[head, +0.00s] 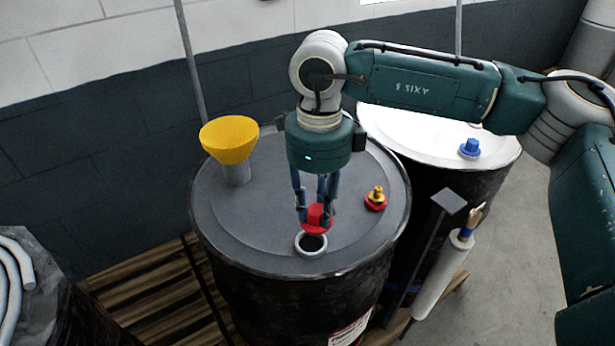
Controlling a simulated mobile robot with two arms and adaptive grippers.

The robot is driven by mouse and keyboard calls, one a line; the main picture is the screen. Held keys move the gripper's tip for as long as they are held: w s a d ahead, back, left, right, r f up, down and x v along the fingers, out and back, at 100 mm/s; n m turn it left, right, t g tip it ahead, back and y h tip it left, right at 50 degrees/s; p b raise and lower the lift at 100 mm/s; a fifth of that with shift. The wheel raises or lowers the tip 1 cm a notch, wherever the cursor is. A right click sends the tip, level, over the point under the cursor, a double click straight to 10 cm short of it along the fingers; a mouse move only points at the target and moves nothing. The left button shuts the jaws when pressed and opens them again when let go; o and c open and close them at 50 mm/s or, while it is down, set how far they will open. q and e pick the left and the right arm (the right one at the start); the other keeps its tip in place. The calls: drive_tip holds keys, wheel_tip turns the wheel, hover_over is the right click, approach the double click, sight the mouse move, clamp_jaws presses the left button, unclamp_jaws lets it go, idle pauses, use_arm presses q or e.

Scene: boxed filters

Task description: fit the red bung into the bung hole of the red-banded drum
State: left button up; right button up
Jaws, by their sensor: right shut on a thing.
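The red bung (316,218) is held in the fingers of my right gripper (316,208), which points down over the near drum lid. The bung appears just behind and above the open bung hole (311,243), a dark hole with a pale raised rim. Whether the bung touches the rim cannot be told. The hole is in the grey lid of the near dark drum (240,215). No red band shows clearly on this drum; a red-and-white label is partly visible low on its side. My left gripper is not in view.
A yellow funnel (229,136) stands on the lid's left. A yellow-and-red fitting (376,198) sits right of the hole. A white-topped drum (400,130) with a blue bung (470,148) stands behind. A white tube (441,275) stands at right. Wooden pallet slats (150,290) lie below.

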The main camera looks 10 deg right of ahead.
sight(311, 221)
drive_tip(key=shift+w+a+r+m, duration=0.4)
drive_tip(key=shift+w+a+m, duration=0.15)
drive_tip(key=shift+m, duration=0.15)
drive_tip(key=shift+s+d, duration=0.15)
drive_tip(key=shift+s, duration=0.05)
drive_tip(key=shift+w+f+b, duration=0.1)
drive_tip(key=shift+f+b, duration=0.15)
drive_tip(key=shift+b, duration=0.25)
drive_tip(key=shift+f+b, duration=0.65)
wheel_tip(311, 221, down, 2)
drive_tip(key=shift+f+b, duration=0.25)
drive_tip(key=shift+b, duration=0.9)
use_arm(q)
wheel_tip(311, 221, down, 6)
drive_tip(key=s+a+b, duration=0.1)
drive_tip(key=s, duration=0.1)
use_arm(e)
drive_tip(key=shift+f, duration=0.75)
use_arm(q)
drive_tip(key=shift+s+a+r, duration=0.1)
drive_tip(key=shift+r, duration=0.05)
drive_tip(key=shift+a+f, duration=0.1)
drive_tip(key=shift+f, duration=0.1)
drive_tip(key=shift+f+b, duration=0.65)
drive_tip(key=shift+b, duration=0.25)
